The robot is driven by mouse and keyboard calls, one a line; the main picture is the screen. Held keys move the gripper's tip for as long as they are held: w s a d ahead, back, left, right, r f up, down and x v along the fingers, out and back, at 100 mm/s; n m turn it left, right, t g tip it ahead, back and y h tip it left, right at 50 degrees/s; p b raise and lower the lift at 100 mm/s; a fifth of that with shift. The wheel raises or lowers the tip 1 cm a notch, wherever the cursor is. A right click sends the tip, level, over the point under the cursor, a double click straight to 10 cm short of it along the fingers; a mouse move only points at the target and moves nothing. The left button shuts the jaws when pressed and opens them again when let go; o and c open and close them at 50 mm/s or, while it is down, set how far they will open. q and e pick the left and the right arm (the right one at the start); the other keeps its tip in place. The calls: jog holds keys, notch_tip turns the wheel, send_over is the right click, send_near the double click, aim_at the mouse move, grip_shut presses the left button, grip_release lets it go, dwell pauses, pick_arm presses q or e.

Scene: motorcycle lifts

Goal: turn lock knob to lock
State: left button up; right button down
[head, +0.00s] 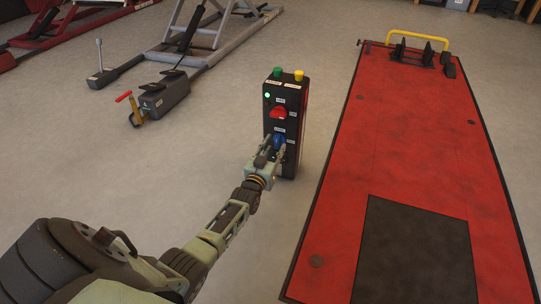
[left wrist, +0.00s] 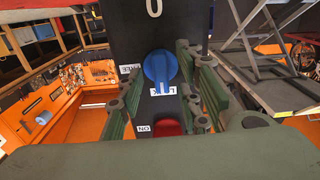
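The blue lock knob (head: 279,139) is on the front of an upright black control box (head: 293,100), below a red knob (head: 278,113). In the left wrist view the blue knob (left wrist: 158,66) shows between FREE and LOCK labels. Its raised grip points down in that picture, over the LOCK label (left wrist: 172,91). My left gripper (head: 277,151) is in front of the knob. In the left wrist view its fingers (left wrist: 164,101) stand apart on either side of the knob, with gaps visible; contact cannot be told. My right gripper is not in view.
The box has a green button (head: 277,72) and a yellow button (head: 298,75) on top, and a lit green lamp. A red lift platform (head: 405,150) lies to the right. A grey lift (head: 200,48) and a pedal unit (head: 160,98) stand left. Floor around the box is clear.

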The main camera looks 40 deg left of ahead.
pick_arm(q)
jog(key=shift+v, duration=2.9)
